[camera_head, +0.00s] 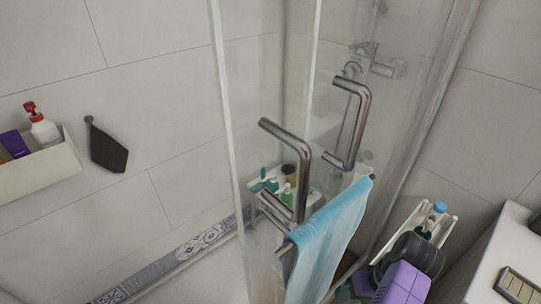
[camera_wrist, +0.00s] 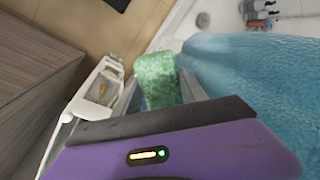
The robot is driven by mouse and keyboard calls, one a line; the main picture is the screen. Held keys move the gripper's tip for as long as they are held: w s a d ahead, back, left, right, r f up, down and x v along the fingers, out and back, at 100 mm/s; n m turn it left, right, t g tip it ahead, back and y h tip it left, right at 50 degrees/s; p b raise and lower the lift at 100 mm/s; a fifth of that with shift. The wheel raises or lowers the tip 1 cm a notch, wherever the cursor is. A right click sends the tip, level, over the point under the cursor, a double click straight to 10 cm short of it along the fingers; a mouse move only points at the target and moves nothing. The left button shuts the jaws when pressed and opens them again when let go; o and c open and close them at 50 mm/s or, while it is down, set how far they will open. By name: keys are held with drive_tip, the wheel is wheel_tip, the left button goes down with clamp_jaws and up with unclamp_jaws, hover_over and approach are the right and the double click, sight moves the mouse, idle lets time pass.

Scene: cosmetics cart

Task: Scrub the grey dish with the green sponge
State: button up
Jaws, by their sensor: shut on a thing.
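The green sponge (camera_wrist: 158,78) shows in the wrist view, speckled and upright, with my gripper (camera_wrist: 155,92) shut on it. The fingers lie along its left and right sides. In the head view, my purple and dark wrist (camera_head: 405,283) is at the lower right, and the sponge and fingertips are hidden. I cannot make out the grey dish in either view.
A blue towel (camera_head: 330,240) hangs on the glass shower door, close to the right of the sponge in the wrist view (camera_wrist: 250,80). A narrow white cart (camera_head: 451,226) holds bottles beside my wrist. A white counter (camera_head: 487,262) stands at right.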

drive_tip(key=shift+s+a, duration=0.1)
drive_tip(key=shift+a, duration=0.05)
drive_tip(key=shift+s+a+f, duration=0.1)
drive_tip(key=shift+s+a, duration=0.05)
drive_tip(key=shift+s+f+b, duration=0.15)
drive_tip(key=shift+f+b, duration=0.55)
drive_tip(key=shift+f, duration=0.05)
